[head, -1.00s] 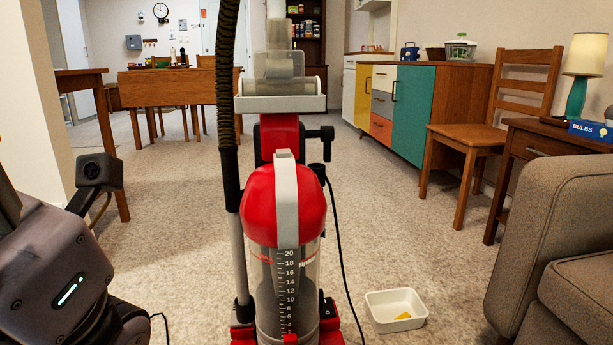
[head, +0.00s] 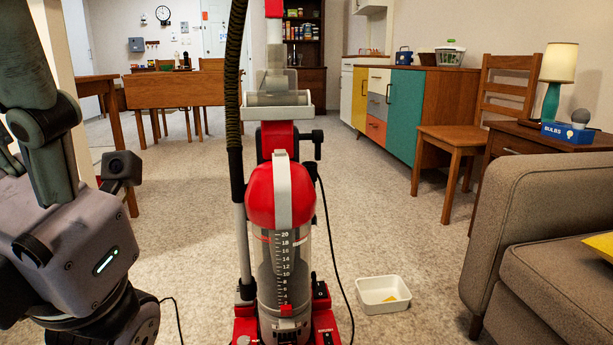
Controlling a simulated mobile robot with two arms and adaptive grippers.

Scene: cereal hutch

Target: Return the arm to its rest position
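My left arm comes in from the left. Its grey wrist body with a green light and a small camera stands at the left edge. I see nothing held in the part that shows. My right gripper is not in view.
A red upright vacuum cleaner (head: 274,195) stands just ahead, right of my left arm. A white bin (head: 372,303) lies on the carpet to its right. A sofa (head: 505,205) is at the right. Open carpet runs between vacuum and cabinet (head: 404,112).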

